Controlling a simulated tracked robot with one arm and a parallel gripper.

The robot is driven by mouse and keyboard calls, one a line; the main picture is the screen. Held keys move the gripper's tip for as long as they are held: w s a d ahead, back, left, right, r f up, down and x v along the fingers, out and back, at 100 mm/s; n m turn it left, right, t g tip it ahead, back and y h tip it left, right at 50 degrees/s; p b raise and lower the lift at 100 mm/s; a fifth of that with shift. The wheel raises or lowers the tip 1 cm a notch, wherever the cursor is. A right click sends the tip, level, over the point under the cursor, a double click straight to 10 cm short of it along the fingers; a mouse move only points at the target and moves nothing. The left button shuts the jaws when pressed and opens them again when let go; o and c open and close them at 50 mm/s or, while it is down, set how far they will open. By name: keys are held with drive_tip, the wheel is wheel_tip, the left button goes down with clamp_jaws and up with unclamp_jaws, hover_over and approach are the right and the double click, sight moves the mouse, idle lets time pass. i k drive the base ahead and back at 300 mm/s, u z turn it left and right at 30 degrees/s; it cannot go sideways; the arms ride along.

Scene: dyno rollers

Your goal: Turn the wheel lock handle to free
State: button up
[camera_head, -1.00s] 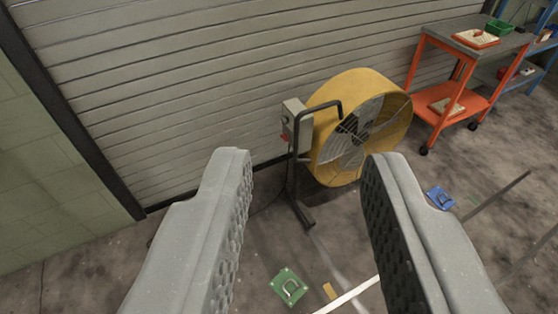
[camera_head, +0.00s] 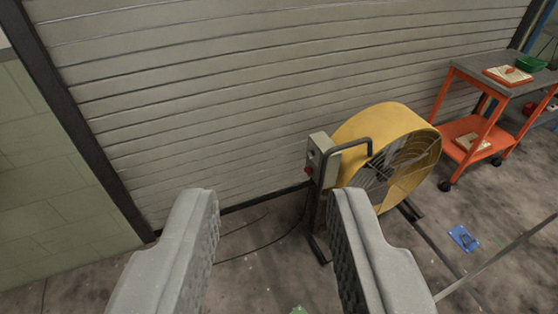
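My gripper (camera_head: 273,205) is open and empty, its two grey fingers wide apart over the floor. No wheel lock handle can be made out for certain. A blue plate (camera_head: 464,238) with a small fitting on it lies on the floor at the right. A sliver of a green plate (camera_head: 298,309) shows at the bottom edge between the fingers, mostly out of frame. The gripper is not touching any of these.
A yellow drum fan (camera_head: 384,118) on a dark stand, with a grey control box (camera_head: 322,158), stands beyond the right finger. An orange cart (camera_head: 463,127) stands at the right. A closed roller shutter (camera_head: 240,90) spans the back. A cable lies on the floor.

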sight(309, 171)
drive_tip(key=u, duration=0.35)
drive_tip(key=i, duration=1.3)
drive_tip(key=u, duration=0.25)
